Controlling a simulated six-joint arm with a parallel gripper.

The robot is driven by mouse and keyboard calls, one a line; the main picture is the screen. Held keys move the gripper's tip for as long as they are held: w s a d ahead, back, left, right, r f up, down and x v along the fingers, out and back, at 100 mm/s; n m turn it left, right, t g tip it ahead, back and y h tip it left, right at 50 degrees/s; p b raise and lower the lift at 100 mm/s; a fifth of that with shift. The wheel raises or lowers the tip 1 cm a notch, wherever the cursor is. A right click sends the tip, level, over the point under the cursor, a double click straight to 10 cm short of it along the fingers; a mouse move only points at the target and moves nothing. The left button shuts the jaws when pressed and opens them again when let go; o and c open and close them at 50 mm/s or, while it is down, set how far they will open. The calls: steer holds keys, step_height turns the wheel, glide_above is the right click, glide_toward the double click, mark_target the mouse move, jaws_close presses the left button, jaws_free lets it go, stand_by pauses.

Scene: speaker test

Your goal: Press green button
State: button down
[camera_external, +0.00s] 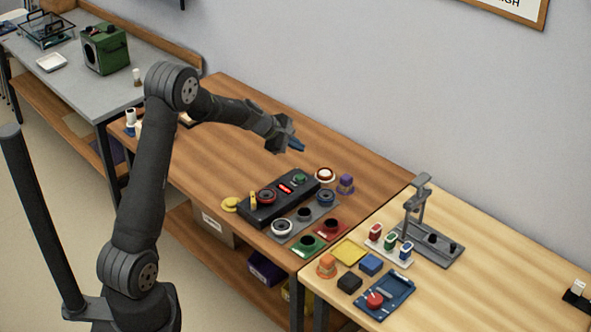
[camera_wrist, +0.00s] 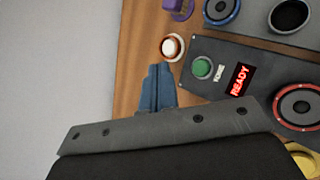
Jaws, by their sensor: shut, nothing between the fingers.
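The green button (camera_wrist: 202,67) sits near one end of a dark control box (camera_wrist: 222,52) beside a red lit "READY" display (camera_wrist: 240,80). In the external view the green button (camera_external: 300,179) is at the far right end of the box (camera_external: 262,212). My gripper (camera_external: 297,146) is shut and empty, above the table and behind the box in the external view. In the wrist view its blue fingertips (camera_wrist: 157,88) are together, to the left of the green button and apart from it in the picture. The button's top is unobstructed.
A white-and-red round button (camera_wrist: 172,46) stands beside the box, near my fingertips in the wrist view. A purple part (camera_external: 345,183) and speaker parts on a grey tray (camera_external: 318,211) are close by. The wooden table (camera_external: 240,120) behind the box is mostly clear.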

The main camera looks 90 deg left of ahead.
mark_target(296, 177)
step_height(296, 177, down, 8)
steer(key=shift+f, duration=0.1)
stand_by(0.4)
steer(key=shift+f, duration=0.1)
stand_by(1.9)
steer(key=shift+f, duration=0.3)
steer(key=shift+f, duration=0.5)
stand_by(0.8)
steer(key=shift+r, duration=0.95)
steer(key=shift+r, duration=0.1)
steer(key=shift+r, duration=2.4)
steer(key=shift+f, duration=0.15)
